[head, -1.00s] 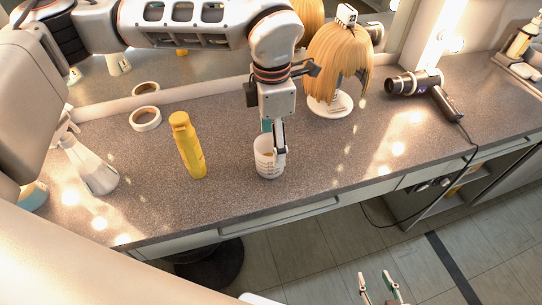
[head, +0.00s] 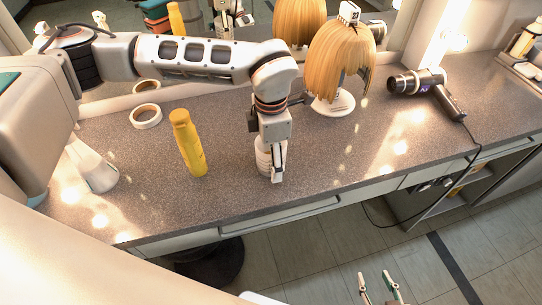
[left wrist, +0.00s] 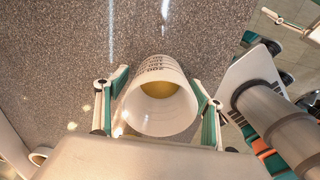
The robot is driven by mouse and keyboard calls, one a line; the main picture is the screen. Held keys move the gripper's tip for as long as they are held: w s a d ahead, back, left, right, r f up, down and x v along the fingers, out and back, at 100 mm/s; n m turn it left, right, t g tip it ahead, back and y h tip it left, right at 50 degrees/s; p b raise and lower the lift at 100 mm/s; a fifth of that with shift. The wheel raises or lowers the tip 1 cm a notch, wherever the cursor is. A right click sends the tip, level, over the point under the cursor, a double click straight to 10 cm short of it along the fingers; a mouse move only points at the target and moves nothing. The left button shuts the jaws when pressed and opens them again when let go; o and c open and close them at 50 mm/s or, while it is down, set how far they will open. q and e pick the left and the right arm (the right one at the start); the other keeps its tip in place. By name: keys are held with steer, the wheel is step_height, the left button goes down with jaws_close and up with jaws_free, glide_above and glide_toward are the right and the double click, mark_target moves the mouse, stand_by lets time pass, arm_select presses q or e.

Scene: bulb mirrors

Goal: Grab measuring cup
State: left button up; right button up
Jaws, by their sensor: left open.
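The measuring cup (head: 262,157) is white with dark printed markings and stands on the speckled counter near its front edge. My left gripper (head: 272,172) reaches down over it from above and hides most of it in the head view. In the left wrist view the cup (left wrist: 150,122) shows its round open mouth and yellowish inside. The two fingers of the left gripper (left wrist: 160,88) are spread, one on each side of the cup. I cannot tell whether they touch it. My right gripper (head: 380,284) is low at the bottom of the head view, open and empty above the floor.
A yellow bottle (head: 188,145) stands left of the cup. A blonde wig on a stand (head: 340,58) is behind right, and a hair dryer (head: 430,88) lies right. The counter between cup and dryer is clear.

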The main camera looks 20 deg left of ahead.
arm_select(q)
steer(key=c, duration=1.2)
steer(key=shift+c, duration=0.2)
steer(key=shift+r, duration=0.15)
